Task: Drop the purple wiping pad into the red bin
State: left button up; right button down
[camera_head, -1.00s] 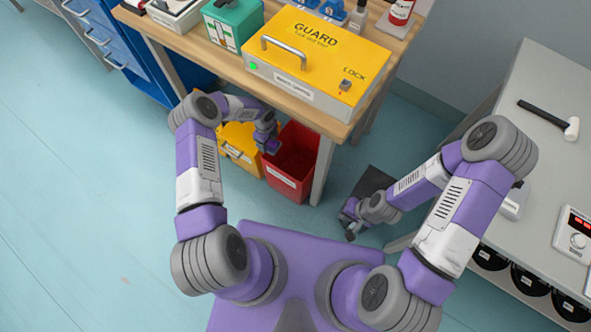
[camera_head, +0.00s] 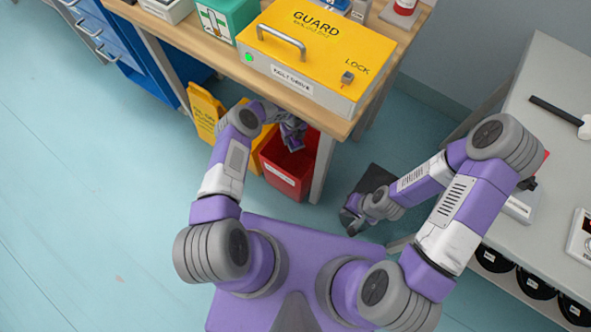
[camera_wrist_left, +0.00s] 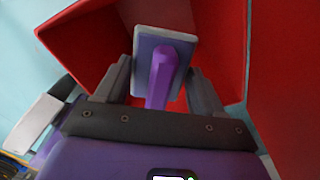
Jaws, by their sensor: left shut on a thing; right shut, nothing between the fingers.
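The red bin (camera_head: 283,181) stands on the floor under the front edge of the wooden bench, and its red walls also fill much of the left wrist view (camera_wrist_left: 85,45). My left gripper (camera_head: 293,138) is over the bin's opening. In the left wrist view my left gripper (camera_wrist_left: 160,90) is shut on the purple wiping pad (camera_wrist_left: 163,72), which has a purple handle and a grey-blue flat plate. The pad is over the bin's interior; its exact height is hard to tell. My right gripper (camera_head: 349,222) is shut and empty, low beside the dark floor mat.
The wooden bench (camera_head: 228,65) carries a yellow guard box (camera_head: 318,50) and a green first-aid case (camera_head: 226,18). A yellow floor sign (camera_head: 205,110) stands left of the bin. A grey table (camera_head: 556,80) is at the right. The floor at the left is clear.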

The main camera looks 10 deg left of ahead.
pick_arm(q)
jog(key=shift+f+b, duration=0.35)
jog(key=shift+f, duration=0.6)
jog(key=o, duration=1.2)
